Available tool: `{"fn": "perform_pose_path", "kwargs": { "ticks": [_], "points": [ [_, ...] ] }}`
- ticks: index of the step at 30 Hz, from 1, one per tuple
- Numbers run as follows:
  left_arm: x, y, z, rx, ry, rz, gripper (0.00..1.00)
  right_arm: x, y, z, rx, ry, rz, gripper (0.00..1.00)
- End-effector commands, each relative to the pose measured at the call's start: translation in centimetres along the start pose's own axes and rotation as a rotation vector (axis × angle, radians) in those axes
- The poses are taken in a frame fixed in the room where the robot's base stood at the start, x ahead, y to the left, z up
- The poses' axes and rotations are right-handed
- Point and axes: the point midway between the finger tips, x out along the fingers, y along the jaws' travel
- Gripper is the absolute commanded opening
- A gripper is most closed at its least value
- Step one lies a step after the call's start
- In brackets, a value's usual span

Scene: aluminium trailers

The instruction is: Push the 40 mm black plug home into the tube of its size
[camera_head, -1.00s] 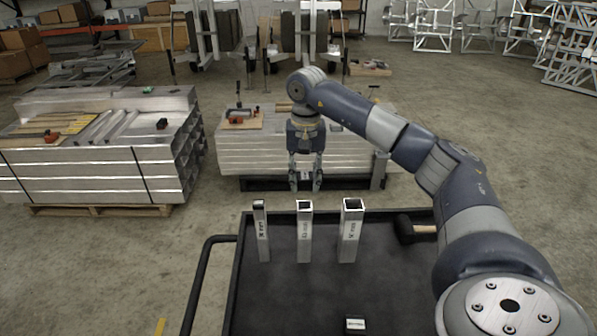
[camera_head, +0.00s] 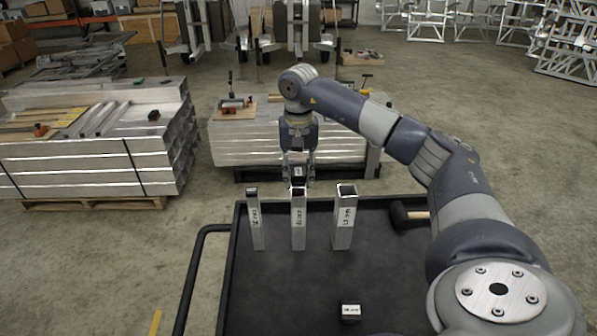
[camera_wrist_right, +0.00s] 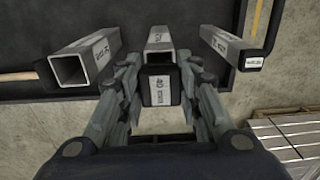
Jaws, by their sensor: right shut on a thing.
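Three upright square aluminium tubes stand in a row on the black cart top. The middle tube (camera_head: 298,222) is mid-sized; its open mouth also shows in the right wrist view (camera_wrist_right: 159,59). The wide tube (camera_head: 343,220) is open. The narrow tube (camera_head: 255,222) has a black end on top. My right gripper (camera_head: 298,180) is shut on a black plug with a white label (camera_wrist_right: 161,88), at the middle tube's top. The plug appears just off the mouth, on the camera's side in the wrist view; contact cannot be told. My left gripper is not in view.
Another black plug with a white label (camera_head: 350,313) lies on the near part of the cart top (camera_head: 290,285). A black-headed mallet (camera_head: 401,215) lies at right. Stacked aluminium tubes (camera_head: 90,160) stand on a pallet at left, beyond the cart rail.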

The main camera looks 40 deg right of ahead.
Motion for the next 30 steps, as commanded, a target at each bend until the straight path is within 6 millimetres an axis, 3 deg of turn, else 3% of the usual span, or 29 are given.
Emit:
{"fn": "perform_pose_path", "kwargs": {
  "ticks": [15,30],
  "points": [
    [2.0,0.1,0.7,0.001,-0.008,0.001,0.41,3.3,0.0,0.0,0.0,0.0,0.001,0.14],
    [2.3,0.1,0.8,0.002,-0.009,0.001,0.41,4.3,0.0,0.1,-0.001,-0.004,0.003,0.14]
  ]
}}
